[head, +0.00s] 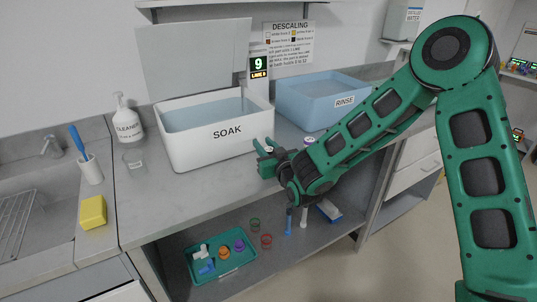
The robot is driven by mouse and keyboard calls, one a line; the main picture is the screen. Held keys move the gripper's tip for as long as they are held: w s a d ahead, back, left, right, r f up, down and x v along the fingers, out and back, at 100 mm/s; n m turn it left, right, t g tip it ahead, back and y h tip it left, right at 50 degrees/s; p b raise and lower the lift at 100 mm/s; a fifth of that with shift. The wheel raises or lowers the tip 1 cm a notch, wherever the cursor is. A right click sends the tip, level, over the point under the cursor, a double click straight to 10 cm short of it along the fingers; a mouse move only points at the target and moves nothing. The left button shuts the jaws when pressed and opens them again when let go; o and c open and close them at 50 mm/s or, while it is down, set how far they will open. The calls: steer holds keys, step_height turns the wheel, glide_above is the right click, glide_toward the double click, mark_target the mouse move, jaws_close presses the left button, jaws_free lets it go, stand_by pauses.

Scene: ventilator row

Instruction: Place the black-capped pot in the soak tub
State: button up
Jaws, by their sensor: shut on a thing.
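The white soak tub (213,153), labelled SOAK, stands on the counter with its lid raised behind it and bluish liquid inside. My gripper (266,149) is at the tub's front right corner, just outside the wall in the picture. It is shut on a small pot (269,149), of which only a little of the pale top shows between the jaws. The cap's black colour cannot be made out. Another small pot with a purplish top (309,140) stands on the counter behind my arm, partly hidden.
A blue RINSE tub (318,98) stands to the right. A display reading 9 (259,64) stands behind the soak tub. A cleanser bottle (127,122) and clear cup (133,158) are left. A teal tray (220,260) with parts lies on the lower shelf. The front counter is clear.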

steer(key=shift+f, duration=1.4)
steer(key=o, duration=1)
